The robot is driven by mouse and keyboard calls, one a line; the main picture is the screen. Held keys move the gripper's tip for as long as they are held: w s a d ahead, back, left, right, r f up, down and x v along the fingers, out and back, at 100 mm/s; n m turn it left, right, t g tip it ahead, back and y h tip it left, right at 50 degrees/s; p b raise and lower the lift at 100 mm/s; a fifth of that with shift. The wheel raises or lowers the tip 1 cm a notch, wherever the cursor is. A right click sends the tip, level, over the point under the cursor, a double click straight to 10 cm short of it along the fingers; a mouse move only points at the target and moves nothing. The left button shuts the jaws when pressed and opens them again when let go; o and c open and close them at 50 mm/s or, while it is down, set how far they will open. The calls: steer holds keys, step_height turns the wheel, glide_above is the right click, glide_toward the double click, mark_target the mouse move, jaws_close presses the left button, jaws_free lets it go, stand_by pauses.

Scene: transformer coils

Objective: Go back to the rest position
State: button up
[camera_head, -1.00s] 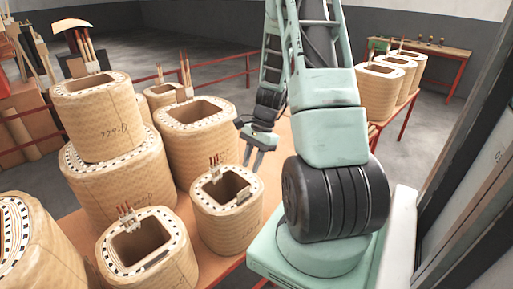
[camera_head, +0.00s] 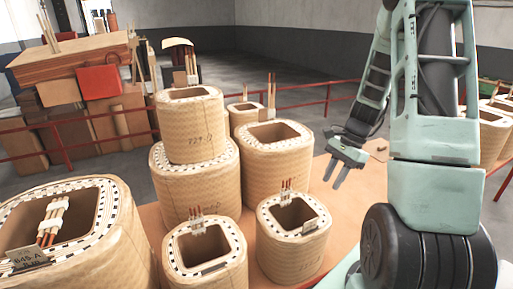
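My gripper (camera_head: 340,176) hangs at the end of my arm in the right half of the head view. Its two fingers point down and are apart, with nothing seen between them. It is above the orange table (camera_head: 355,205), to the right of the large coil (camera_head: 275,165) and up and to the right of the small front coil (camera_head: 292,245). It touches no coil that I can see.
Several tan wrapped coils stand on the table, one coil (camera_head: 190,130) stacked on another (camera_head: 185,190). A big coil (camera_head: 120,260) fills the front left. Red railings (camera_head: 330,90) and stacked boards (camera_head: 70,60) stand behind. More coils (camera_head: 490,135) stand at far right.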

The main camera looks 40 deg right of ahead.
steer(key=w+a+r+n+g+h+b, duration=0.1)
steer(key=w+a+r+n, duration=0.15)
steer(key=a+n, duration=0.6)
steer(key=w+a+r+n+g+b, duration=0.1)
steer(key=w+a+n, duration=0.2)
steer(key=a, duration=1.1)
steer(key=s+a+n+h+b, duration=0.1)
steer(key=s+a+n, duration=0.6)
steer(key=a, duration=0.3)
steer(key=s+a+r+n+t+h, duration=0.1)
steer(key=s+a+n, duration=0.7)
steer(key=a+n, duration=0.2)
steer(key=shift+s+a+r+h+b, duration=0.2)
steer(key=shift+s+h+b, duration=0.05)
steer(key=shift+h+b, duration=0.1)
